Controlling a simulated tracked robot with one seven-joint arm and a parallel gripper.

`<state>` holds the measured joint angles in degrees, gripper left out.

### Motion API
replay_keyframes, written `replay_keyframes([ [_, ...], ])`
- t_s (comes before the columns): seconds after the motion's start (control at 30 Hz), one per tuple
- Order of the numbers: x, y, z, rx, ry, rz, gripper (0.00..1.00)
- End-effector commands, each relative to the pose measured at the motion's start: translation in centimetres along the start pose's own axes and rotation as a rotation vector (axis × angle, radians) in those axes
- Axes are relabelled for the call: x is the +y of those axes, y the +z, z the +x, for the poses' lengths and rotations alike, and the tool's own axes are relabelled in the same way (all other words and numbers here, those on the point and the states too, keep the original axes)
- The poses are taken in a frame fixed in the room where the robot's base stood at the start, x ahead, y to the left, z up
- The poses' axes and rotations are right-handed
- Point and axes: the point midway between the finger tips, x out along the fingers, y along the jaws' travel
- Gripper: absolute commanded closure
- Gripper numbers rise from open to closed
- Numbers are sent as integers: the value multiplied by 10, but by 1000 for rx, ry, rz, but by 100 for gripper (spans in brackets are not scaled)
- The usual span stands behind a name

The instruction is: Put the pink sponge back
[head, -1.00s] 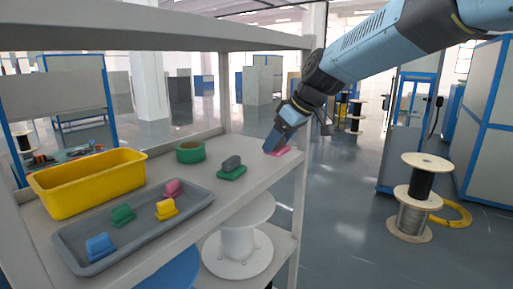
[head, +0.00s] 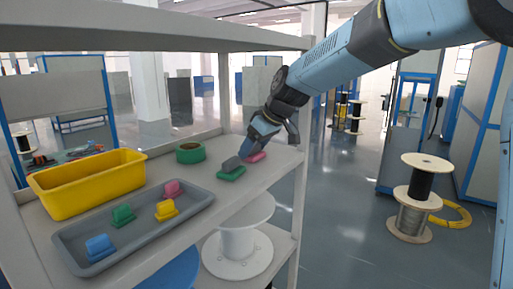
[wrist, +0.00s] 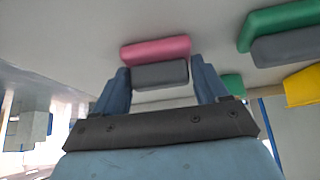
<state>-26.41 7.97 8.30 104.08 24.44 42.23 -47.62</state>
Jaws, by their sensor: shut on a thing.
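The pink sponge (head: 257,156) is a flat pink block at the right part of the shelf. In the wrist view the pink sponge (wrist: 155,49) shows with a grey grip block (wrist: 160,75) on it. My gripper (head: 247,150) is shut on that grey block, with one finger on each side in the wrist view. I cannot tell whether the sponge touches the shelf or hangs just above it. My gripper partly hides it in the head view. A green sponge (head: 231,173) with its own grey block lies close to its left.
A yellow bin (head: 88,186) and a grey tray (head: 70,238) with blue, green, yellow and pink pieces are at left. A shelf post (head: 300,200) rises at the right. The upper board (head: 150,37) is overhead.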

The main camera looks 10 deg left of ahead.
Motion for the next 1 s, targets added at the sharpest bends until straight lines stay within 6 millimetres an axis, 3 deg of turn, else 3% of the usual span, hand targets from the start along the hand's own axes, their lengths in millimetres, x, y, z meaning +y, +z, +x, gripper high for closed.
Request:
replay_keyframes([
  [0.07,0,2,1,-4,-2,1,60],
  [0.1,0,2,1,-4,-2,1,26],
  [0.37,0,1,1,-4,-2,1,1],
  [0.73,0,0,-7,-1,0,0,1],
  [1.0,0,0,-53,0,2,0,1],
])
